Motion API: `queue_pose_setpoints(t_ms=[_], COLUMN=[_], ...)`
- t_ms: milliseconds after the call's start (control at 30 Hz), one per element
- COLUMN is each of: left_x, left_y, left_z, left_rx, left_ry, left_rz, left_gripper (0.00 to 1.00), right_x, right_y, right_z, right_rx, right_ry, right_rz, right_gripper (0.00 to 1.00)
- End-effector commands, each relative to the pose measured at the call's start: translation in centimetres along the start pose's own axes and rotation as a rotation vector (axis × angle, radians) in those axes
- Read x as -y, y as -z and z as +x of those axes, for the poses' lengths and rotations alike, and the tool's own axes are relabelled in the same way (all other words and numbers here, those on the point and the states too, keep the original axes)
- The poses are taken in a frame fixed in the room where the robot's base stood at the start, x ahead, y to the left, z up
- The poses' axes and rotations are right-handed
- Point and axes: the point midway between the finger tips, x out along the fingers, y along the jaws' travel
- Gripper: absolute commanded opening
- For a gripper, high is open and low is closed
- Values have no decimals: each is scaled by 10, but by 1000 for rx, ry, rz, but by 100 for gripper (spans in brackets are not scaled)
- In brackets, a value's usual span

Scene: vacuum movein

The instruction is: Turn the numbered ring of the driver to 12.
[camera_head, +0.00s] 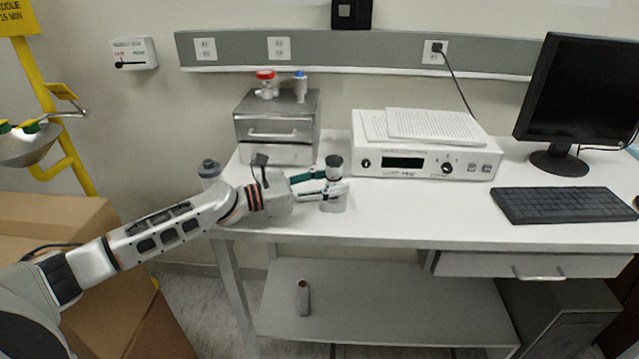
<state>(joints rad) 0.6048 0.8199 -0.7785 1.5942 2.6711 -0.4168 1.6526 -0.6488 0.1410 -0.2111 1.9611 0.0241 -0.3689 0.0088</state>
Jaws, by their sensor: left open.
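A small upright silver cylinder with a dark knob on top (334,162) stands near the front left of the white bench. It looks like the driver, but numbers on its ring are too small to read. My left gripper (335,183) reaches in from the left at bench height. Its fingers are open and lie at the cylinder, one toward its back and one across its front. I cannot tell whether they touch it. The cylinder's middle is partly hidden by the fingers. My right gripper is not in view.
A grey metal box (272,128) with red- and blue-topped items stands behind the gripper. A white instrument (424,160) with papers on it is to the right. A keyboard (562,204) and monitor (578,95) are further right. The bench front (430,215) is clear.

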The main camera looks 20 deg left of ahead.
Motion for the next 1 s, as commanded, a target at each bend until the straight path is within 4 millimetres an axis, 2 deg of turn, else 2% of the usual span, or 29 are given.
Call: queue_pose_setpoints(t_ms=[167, 400, 600, 800, 1000], left_x=[0, 0, 0, 0, 0], left_y=[2, 2, 1, 0, 0], left_z=[-23, -68, -98, -114, -118], left_rx=[-4, -4, -2, -1, 0], left_ry=[-2, -2, -1, 0, 0], left_rz=[-1, -2, -2, 0, 0], left_gripper=[42, 42, 42, 42, 42], right_x=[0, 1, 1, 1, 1], right_y=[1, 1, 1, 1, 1], right_z=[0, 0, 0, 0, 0], right_rx=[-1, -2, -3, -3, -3], right_ry=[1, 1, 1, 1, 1], right_rz=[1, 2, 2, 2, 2], right_gripper=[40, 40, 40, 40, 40])
